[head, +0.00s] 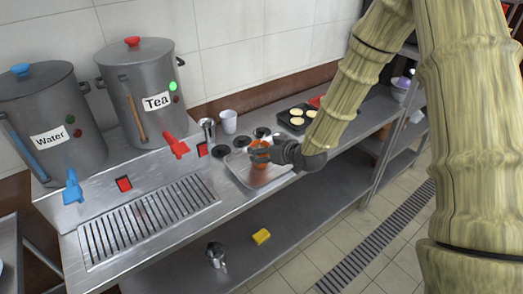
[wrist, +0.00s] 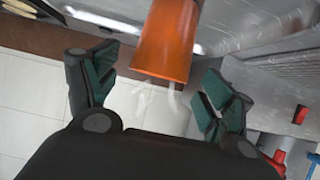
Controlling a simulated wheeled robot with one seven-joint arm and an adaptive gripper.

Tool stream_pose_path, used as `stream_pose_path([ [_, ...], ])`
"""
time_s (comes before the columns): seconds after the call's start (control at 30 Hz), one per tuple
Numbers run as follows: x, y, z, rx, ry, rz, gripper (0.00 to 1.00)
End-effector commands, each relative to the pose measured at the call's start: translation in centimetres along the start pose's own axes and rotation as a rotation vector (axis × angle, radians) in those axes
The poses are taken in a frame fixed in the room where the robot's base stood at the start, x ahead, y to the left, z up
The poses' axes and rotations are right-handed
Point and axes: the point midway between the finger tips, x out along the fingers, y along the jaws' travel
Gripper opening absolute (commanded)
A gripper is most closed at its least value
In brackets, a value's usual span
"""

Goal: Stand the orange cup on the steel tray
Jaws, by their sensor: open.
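The orange cup (head: 262,161) appears upright at the steel tray (head: 241,178) in the head view, partly hidden by my gripper (head: 258,151). I cannot tell for certain whether its base touches the tray. In the wrist view the cup (wrist: 165,42) is just ahead of my gripper (wrist: 158,88), between the lines of its two fingers. The fingers are spread wide, with a gap on both sides of the cup. The tray's shiny surface (wrist: 235,20) shows beside the cup in the wrist view.
A white cup (head: 229,122) and a steel cup (head: 208,129) stand behind the tray. A dark baking pan (head: 285,124) is to the right. The Tea pot (head: 140,85), its red tap (head: 176,146) and a drain grate (head: 150,220) are to the left.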

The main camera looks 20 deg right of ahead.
Motion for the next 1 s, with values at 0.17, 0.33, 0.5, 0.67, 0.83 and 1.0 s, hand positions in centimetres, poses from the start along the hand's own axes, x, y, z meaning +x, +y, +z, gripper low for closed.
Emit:
stream_pose_path([
  [0.17,-2.4,0.0,0.1,0.001,0.001,0.0,0.82],
  [0.33,-4.5,0.0,0.1,0.0,0.002,0.001,0.82],
  [0.5,-6.5,0.0,0.1,0.001,0.002,0.001,0.82],
  [0.67,-7.9,0.0,0.0,-0.001,0.002,0.0,0.82],
  [0.83,-8.6,0.0,0.1,-0.001,0.0,0.0,0.82],
  [1.0,-8.6,-0.1,0.4,0.002,-0.006,0.0,0.82],
])
